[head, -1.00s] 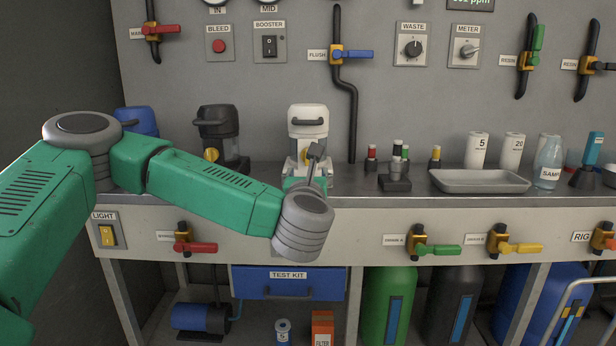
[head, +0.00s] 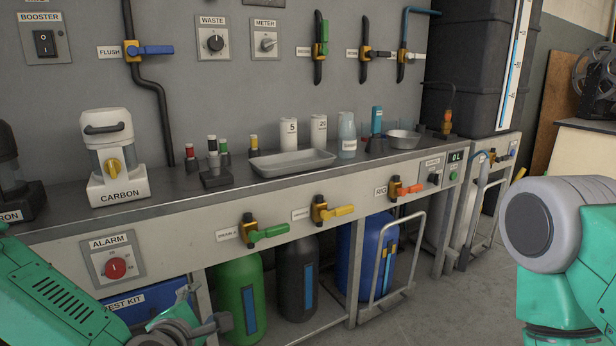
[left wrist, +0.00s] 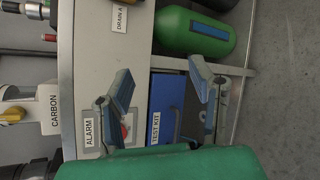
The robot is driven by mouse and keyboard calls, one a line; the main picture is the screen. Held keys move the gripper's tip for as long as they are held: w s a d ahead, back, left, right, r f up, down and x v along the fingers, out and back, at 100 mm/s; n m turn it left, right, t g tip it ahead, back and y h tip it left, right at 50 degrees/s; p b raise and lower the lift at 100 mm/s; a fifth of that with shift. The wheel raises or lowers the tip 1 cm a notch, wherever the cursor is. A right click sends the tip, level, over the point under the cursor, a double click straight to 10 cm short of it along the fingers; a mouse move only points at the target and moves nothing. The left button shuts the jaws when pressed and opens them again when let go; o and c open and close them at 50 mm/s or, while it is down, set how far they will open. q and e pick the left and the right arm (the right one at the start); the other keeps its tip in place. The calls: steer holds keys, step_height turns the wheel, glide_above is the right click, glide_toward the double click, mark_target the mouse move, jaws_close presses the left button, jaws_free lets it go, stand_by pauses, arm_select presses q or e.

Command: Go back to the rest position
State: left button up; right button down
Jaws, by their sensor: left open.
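My left gripper (head: 200,318) is low at the left of the head view, in front of the bench and near the blue TEST KIT drawer (head: 150,298). In the left wrist view its two fingers (left wrist: 165,98) are spread apart with nothing between them. The red ALARM knob (head: 116,268) is on the bench front above the drawer. My right arm (head: 565,255) shows at the right edge of the head view, but its gripper is out of the picture.
The CARBON canister (head: 108,160), a grey tray (head: 290,163) and bottles stand on the bench. Green (head: 268,232) and yellow (head: 342,211) valve handles stick out from its front. A hand cart (head: 392,270) stands before the blue tank. Open floor lies at the right (head: 455,300).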

arm_select(q)
steer(key=s+d+f+m+g+h, duration=0.2)
steer(key=s+d+f+m+g, duration=0.15)
steer(key=s+f+m, duration=0.65)
steer(key=s+a+f+m+g+y, duration=0.1)
steer(key=s+a+f+m+g, duration=0.3)
steer(key=s, duration=0.3)
steer(key=s+a+f+m+g, duration=0.2)
steer(key=s+a+f+m, duration=0.1)
steer(key=s+f+m, duration=0.3)
steer(key=s+a+f+m+g+y, duration=0.1)
steer(key=s+a+f+m+g, duration=0.25)
steer(key=s, duration=0.55)
step_height(320, 180, up, 19)
steer(key=a+m+p, duration=0.1)
steer(key=p, duration=1.7)
steer(key=shift+f, duration=0.2)
steer(key=shift+s, duration=0.1)
steer(key=shift+c, duration=0.4)
